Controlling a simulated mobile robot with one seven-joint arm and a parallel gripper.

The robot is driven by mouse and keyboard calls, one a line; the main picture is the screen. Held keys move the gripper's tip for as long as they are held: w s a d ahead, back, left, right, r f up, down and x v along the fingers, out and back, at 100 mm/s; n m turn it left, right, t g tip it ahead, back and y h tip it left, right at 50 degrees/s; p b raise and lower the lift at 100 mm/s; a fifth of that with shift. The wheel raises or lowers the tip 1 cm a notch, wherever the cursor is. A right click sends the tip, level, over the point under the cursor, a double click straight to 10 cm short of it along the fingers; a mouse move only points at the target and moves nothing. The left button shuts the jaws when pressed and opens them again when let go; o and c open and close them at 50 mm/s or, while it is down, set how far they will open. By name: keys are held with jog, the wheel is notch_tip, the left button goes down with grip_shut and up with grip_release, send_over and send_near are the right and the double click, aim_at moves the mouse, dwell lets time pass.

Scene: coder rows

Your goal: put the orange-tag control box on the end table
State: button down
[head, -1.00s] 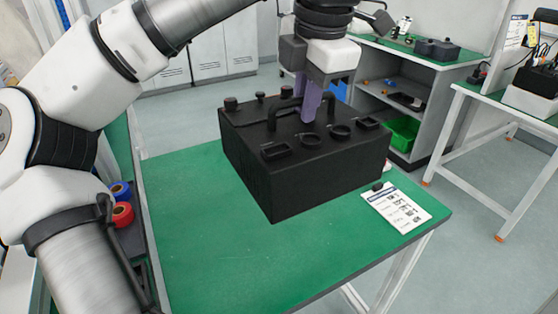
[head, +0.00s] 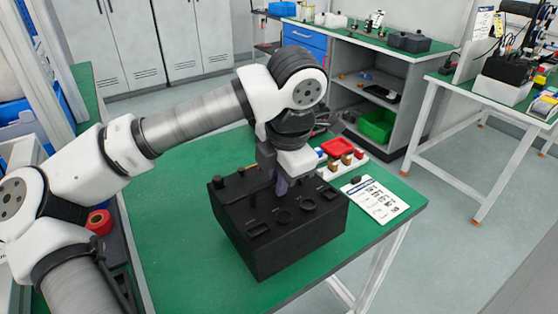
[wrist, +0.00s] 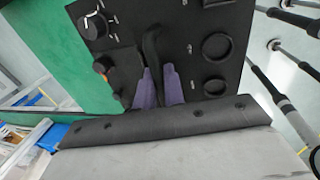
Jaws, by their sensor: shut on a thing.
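The black control box (head: 290,238), with knobs, round sockets and a top handle, is at the green-topped table (head: 175,215) in front of me. I cannot tell whether its base touches the top. No orange tag shows on its visible faces. My gripper (head: 281,187) is above the box, its purple fingers shut on the black handle. In the wrist view the fingers (wrist: 159,88) press on the handle (wrist: 153,55), and the box top (wrist: 190,25) fills the upper middle. Which table is the end table, I cannot tell.
A printed card (head: 374,199) lies right of the box. A tray with red and blue parts (head: 338,155) is behind it. A grey shelf unit (head: 375,85) with a green bin (head: 378,125) stands beyond. Another green-topped table (head: 500,100) is at the right. The table's left part is clear.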

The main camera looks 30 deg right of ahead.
jog(key=shift+s+f, duration=0.1)
jog(key=shift+f, duration=2)
jog(key=c, duration=1.5)
grip_release()
jog(key=shift+f, duration=0.15)
jog(key=shift+r, duration=0.2)
notch_tip(320, 180, up, 12)
jog(key=s+b, duration=0.1)
jog(key=s, duration=0.1)
jog(key=shift+s+f, duration=0.15)
jog(key=shift+f, duration=0.05)
